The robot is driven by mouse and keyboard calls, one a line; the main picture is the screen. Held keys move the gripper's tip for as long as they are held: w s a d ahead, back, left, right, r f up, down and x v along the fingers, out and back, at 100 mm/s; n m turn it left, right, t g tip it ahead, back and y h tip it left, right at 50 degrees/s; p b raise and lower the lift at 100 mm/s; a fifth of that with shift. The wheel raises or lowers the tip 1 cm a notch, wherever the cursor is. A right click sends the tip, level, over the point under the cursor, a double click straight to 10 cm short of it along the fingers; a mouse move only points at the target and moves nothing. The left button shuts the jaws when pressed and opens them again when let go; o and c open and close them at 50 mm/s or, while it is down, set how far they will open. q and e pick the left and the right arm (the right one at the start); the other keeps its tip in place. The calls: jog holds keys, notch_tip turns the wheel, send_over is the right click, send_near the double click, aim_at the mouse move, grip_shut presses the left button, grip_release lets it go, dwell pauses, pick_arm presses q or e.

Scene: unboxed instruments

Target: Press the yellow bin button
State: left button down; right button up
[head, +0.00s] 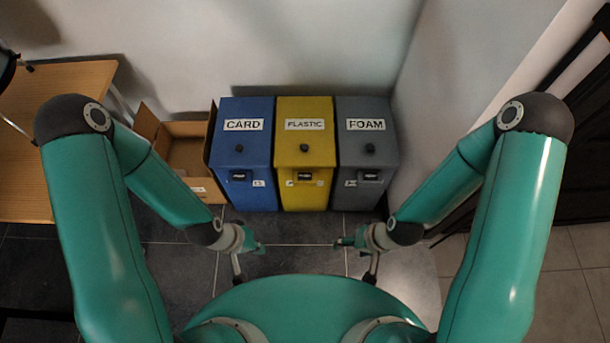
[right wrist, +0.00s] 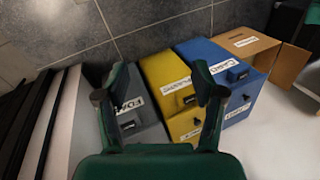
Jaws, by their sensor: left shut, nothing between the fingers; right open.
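The yellow bin (head: 290,165), labelled PLASTIC, stands between a blue and a grey bin in the head view. A dark round button (head: 304,147) sits on its upper face, below the label. The yellow bin (right wrist: 158,72) also shows in the right wrist view, beyond and between the fingers. My left gripper (head: 258,248) is shut and empty, in front of and below the bins. My right gripper (head: 343,242) is open and empty, in front of the grey bin's side; its spread fingers show in the right wrist view (right wrist: 160,92). Neither gripper touches a bin.
The blue CARD bin (head: 239,160) and grey FOAM bin (head: 365,160) flank the yellow one, each with a similar dark button. An open cardboard box (head: 147,124) stands left of them, near a wooden table (head: 60,90). Walls stand behind and to the right. Tiled floor in front is clear.

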grip_shut()
dwell(1.3)
